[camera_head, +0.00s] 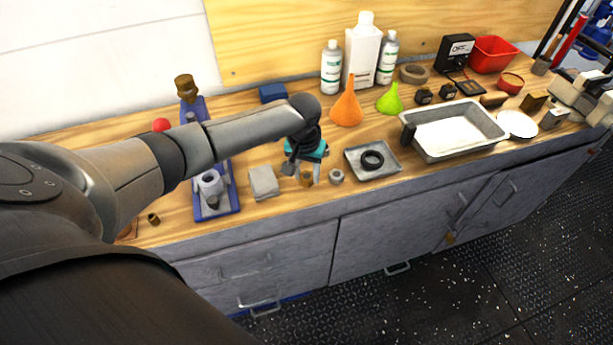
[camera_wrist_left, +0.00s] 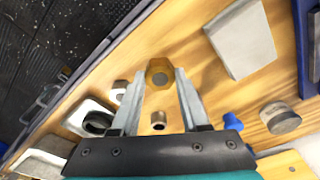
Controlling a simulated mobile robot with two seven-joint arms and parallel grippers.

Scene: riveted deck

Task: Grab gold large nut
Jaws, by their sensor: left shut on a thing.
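The gold large nut (camera_head: 306,179) is at the front of the wooden worktop, between a grey block and a smaller grey nut. My left gripper (camera_head: 298,172) reaches down to it from above. In the left wrist view the hexagonal gold nut (camera_wrist_left: 160,66) sits between the tips of my left gripper (camera_wrist_left: 162,76), which is shut on it. I cannot tell whether the nut is lifted off the wood. My right gripper is not in view.
The grey block (camera_head: 264,183) lies left of the nut and the grey nut (camera_head: 336,176) close on its right. A grey tray (camera_head: 391,170) with a black ring (camera_head: 372,160) stands further right. An orange funnel (camera_head: 347,106) stands behind. The worktop's front edge is close.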

